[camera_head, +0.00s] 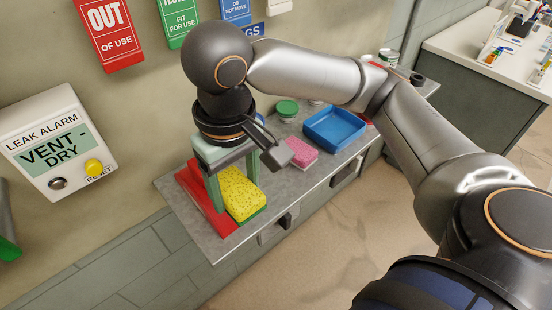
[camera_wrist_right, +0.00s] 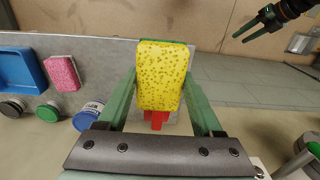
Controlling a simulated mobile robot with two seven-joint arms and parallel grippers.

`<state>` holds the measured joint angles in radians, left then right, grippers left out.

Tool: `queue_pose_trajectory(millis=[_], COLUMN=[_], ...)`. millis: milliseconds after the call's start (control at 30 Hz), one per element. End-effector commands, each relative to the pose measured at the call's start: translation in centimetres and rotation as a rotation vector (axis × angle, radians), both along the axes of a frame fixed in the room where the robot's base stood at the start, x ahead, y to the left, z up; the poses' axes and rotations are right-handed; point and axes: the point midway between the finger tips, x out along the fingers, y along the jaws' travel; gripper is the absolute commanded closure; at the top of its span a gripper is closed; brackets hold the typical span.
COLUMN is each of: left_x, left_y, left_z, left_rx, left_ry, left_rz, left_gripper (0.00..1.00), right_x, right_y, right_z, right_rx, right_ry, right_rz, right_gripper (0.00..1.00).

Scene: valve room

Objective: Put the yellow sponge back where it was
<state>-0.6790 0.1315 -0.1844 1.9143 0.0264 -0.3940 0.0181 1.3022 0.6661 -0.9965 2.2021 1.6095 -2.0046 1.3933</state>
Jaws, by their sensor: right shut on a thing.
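The yellow sponge (camera_head: 241,194) has a green underside and is at the near left end of the grey counter, beside a red flat item (camera_head: 190,184). My right gripper (camera_head: 234,192) comes down over it, its green fingers shut on the sponge's two sides. In the right wrist view the sponge (camera_wrist_right: 162,75) sits between the fingers, with part of the red item (camera_wrist_right: 156,117) behind it. Whether the sponge touches the counter I cannot tell. My left gripper (camera_wrist_right: 250,28) shows at the upper right of the wrist view, fingers apart and empty.
A pink sponge (camera_head: 301,152), a blue tray (camera_head: 335,127) and a green-lidded jar (camera_head: 287,109) stand farther along the counter (camera_head: 293,193). A leak alarm box (camera_head: 60,143) is on the wall at left. Floor is clear in front.

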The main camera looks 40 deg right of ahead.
Motion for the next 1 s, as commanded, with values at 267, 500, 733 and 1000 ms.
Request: queue_pose_trajectory(millis=[267,500,733,1000], left_x=[0.0,0.0,0.0,0.0], left_y=[0.0,0.0,0.0,0.0], left_z=[0.1,0.1,0.0,0.0], left_rx=[0.0,0.0,0.0,0.001], left_ry=[0.0,0.0,0.0,0.0], left_rz=[0.0,0.0,0.0,0.001], left_gripper=[0.5,0.5,0.5,0.5], right_x=[0.3,3.9,6.9,8.3], right_y=[-1.6,-5.8,-9.4,-10.8], right_z=[-0.2,-2.7,-6.3,-8.8], right_rx=[-0.013,-0.012,-0.016,-0.014], right_ry=[0.017,0.02,0.018,0.013], right_rz=[-0.011,-0.015,-0.012,-0.007], right_gripper=[0.77,0.77,0.77,0.77])
